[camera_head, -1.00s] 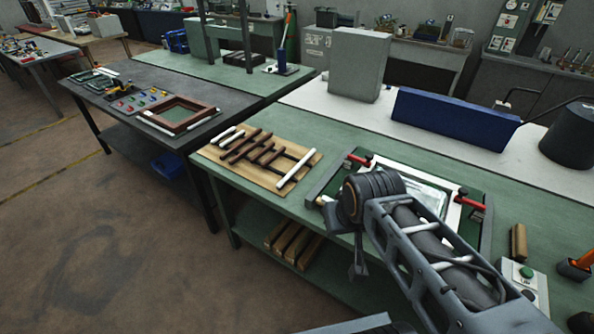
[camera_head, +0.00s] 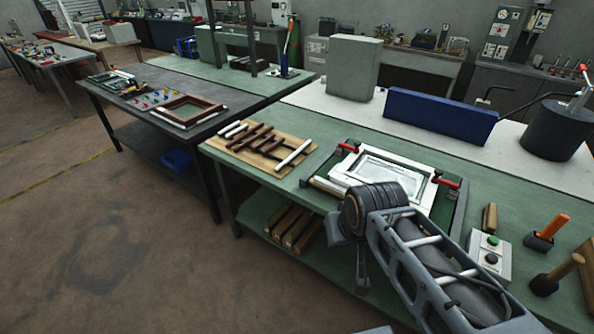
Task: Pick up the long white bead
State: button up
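The long white bead (camera_head: 293,155) is a straight white stick. It lies on the right part of a light wooden board (camera_head: 216,146) on the green bench, beside several dark brown sticks (camera_head: 262,141). Shorter white pieces (camera_head: 233,130) lie at the board's left end. My gripper (camera_head: 361,280) hangs at the front edge of the bench, to the right of and nearer than the bead, apart from it. My arm link hides part of it, and I cannot tell how far its fingers are apart. The bead is not in it.
A clamping fixture (camera_head: 457,218) with a white frame (camera_head: 385,173) and red handles stands right of the board. A button box (camera_head: 489,256) and upright-handled tools (camera_head: 547,233) are farther right. A blue panel (camera_head: 440,116) stands behind. Open floor lies at front left.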

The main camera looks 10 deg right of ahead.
aim_at(280, 168)
jog(key=z, duration=0.35)
jog(key=k, duration=0.4)
jog(key=u, duration=1.5)
jog(key=i, duration=2.15)
jog(key=z, duration=1.35)
jog(key=i, duration=0.65)
jog(key=z, duration=0.45)
